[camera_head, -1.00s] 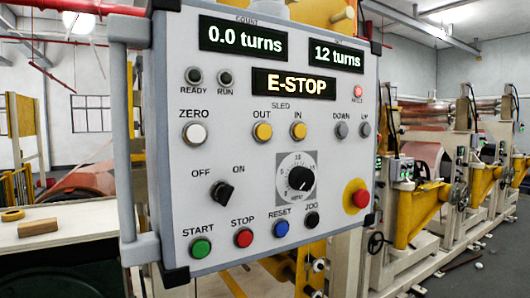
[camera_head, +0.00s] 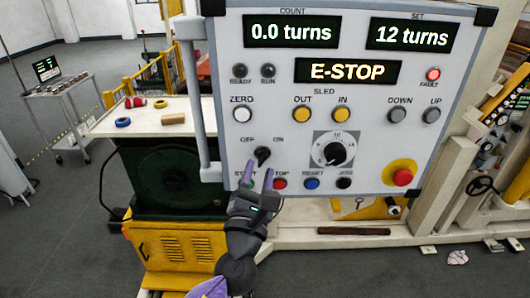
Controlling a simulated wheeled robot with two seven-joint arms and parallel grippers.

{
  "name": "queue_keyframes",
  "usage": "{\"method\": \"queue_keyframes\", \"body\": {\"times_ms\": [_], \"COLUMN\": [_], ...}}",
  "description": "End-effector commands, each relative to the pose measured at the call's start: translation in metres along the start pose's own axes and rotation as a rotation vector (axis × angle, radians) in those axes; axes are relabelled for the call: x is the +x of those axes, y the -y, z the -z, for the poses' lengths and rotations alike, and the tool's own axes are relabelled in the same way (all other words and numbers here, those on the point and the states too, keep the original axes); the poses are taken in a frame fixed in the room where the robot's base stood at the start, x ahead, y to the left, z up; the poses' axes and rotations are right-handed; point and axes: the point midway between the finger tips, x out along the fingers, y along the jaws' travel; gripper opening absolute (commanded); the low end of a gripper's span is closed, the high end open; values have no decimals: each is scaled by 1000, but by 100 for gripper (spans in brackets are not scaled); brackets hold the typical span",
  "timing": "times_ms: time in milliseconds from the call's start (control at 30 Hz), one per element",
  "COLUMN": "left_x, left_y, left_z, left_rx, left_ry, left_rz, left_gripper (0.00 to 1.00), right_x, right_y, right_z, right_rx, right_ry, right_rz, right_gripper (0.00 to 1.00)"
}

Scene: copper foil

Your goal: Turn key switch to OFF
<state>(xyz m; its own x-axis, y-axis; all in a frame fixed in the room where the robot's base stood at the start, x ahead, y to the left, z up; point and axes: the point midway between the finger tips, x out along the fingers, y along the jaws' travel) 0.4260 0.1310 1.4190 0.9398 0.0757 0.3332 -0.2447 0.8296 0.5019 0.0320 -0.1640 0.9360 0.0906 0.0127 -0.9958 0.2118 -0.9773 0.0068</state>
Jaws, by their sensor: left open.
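The key switch (camera_head: 262,155) is a black knob at the lower left of the grey control panel (camera_head: 300,190), between the labels OFF and ON. Its pointer seems tilted toward the upper right, the ON side. My left gripper (camera_head: 258,177) is open just below the switch, its two purple fingers pointing up at the panel. The fingers partly cover the START and STOP labels and hide the green START button. Whether they touch the panel cannot be told. My right gripper is not in view.
A red emergency button (camera_head: 403,177) on a yellow base is at the panel's lower right. A red STOP button (camera_head: 280,183) is close to my fingers. A grey handle (camera_head: 191,100) runs down the panel's left edge. The display (camera_head: 347,71) reads E-STOP.

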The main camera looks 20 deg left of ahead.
Motion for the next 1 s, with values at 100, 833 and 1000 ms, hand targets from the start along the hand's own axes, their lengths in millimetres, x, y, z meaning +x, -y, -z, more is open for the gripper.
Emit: {"method": "queue_keyframes", "body": {"times_ms": [100,833,1000], "left_x": [18,27,27], "left_y": [0,1,1], "left_z": [0,1,2], "left_rx": [-1,-3,-11], "left_ry": [-1,-3,-3], "left_rz": [0,2,-1], "left_gripper": [43,0,0], "right_x": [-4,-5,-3], "right_y": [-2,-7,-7], "right_z": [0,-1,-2], "right_rx": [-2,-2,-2], "right_ry": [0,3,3], "right_rz": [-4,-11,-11], "right_gripper": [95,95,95]}}
